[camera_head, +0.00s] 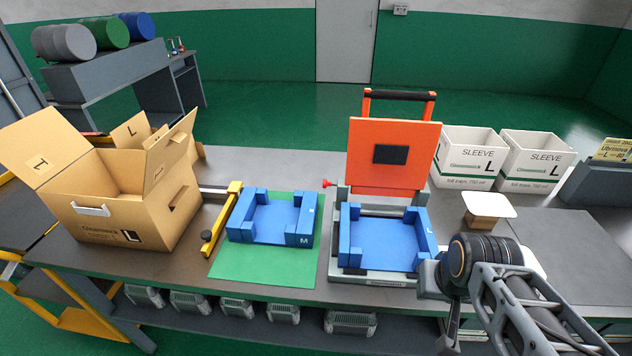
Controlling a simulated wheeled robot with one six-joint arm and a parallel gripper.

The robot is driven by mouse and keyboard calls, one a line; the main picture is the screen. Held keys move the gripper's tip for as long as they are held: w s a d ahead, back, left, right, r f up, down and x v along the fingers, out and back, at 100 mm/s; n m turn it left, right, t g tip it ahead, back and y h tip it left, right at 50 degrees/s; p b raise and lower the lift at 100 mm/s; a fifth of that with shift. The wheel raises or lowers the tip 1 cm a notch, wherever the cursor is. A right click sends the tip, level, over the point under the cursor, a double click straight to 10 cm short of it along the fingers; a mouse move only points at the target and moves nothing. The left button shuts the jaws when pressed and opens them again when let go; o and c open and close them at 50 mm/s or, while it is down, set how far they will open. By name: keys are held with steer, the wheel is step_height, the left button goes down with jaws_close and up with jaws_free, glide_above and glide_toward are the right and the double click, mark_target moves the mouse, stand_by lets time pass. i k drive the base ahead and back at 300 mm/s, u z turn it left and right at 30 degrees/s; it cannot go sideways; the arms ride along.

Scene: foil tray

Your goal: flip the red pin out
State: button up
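The red pin (327,184) is small and sticks out to the left at the hinge side of the orange lid (392,165). The lid stands raised behind a blue fixture (345,262) marked L on a grey base. My arm comes in from the lower right, with its dark wrist in front of the bench's right part. The end of my gripper (448,332) appears low at the bottom edge, partly hidden and cut off, so its fingers cannot be made out. It is well to the right of the pin and apart from it.
A blue fixture (304,238) marked M sits on a green mat (262,268). A yellow bar (222,218) and an open carton (130,225) stand left. Two white SLEEVE boxes (468,158) stand behind right, near a small box with a white top (488,206).

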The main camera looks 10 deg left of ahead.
mark_target(325, 184)
steer(key=u, duration=0.5)
steer(key=k, duration=1.2)
steer(key=u, duration=1.05)
steer(key=i, duration=1.3)
steer(key=z, duration=0.9)
steer(key=i, duration=0.4)
steer(key=u, duration=1.15)
steer(key=k, duration=0.2)
steer(key=z, duration=0.85)
